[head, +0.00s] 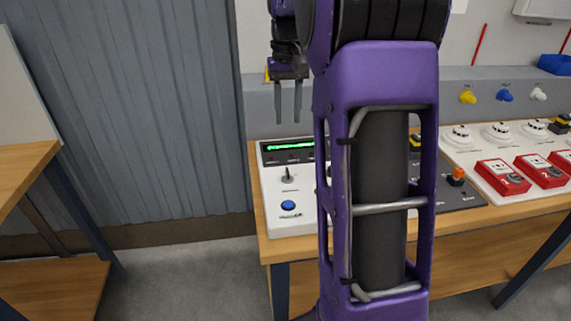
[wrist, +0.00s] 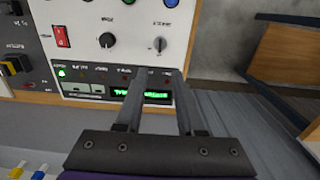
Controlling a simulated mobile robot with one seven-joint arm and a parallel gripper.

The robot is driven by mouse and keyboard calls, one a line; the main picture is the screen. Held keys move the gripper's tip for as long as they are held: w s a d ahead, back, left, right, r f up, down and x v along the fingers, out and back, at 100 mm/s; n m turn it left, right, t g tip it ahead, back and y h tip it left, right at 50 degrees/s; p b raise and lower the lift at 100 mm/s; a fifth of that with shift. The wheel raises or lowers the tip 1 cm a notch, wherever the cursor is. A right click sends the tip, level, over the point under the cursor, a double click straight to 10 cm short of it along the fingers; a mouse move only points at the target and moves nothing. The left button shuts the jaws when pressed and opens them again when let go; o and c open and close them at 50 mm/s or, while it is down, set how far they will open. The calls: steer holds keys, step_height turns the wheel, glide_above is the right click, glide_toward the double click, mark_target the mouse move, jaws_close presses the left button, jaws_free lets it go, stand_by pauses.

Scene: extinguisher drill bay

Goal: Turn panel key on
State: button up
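The control panel (head: 274,222) has a white face and a dark strip with a lit green display (head: 290,147). A small key switch (head: 288,176) stands on its left part, above a blue button (head: 288,205). In the wrist view the key switch (wrist: 160,44) shows just beyond my fingertips, beside a black knob (wrist: 107,41). I cannot tell its turn position. My gripper (head: 288,118) points down with its fingers apart and empty, above the panel's back edge. In the wrist view my gripper (wrist: 151,72) overlaps the display strip. My arm hides the panel's middle in the head view.
The wrist view also shows a red rocker switch (wrist: 62,36) and a lit green lamp (wrist: 62,73). Red boxes (head: 502,177) and white round detectors (head: 497,132) stand to the right on the wooden bench (head: 480,219). A corrugated wall (head: 150,110) stands behind at left.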

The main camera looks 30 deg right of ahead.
mark_target(288, 175)
step_height(288, 175, down, 15)
steer(key=shift+f+b, duration=0.15)
steer(key=shift+b, duration=1)
jaws_close()
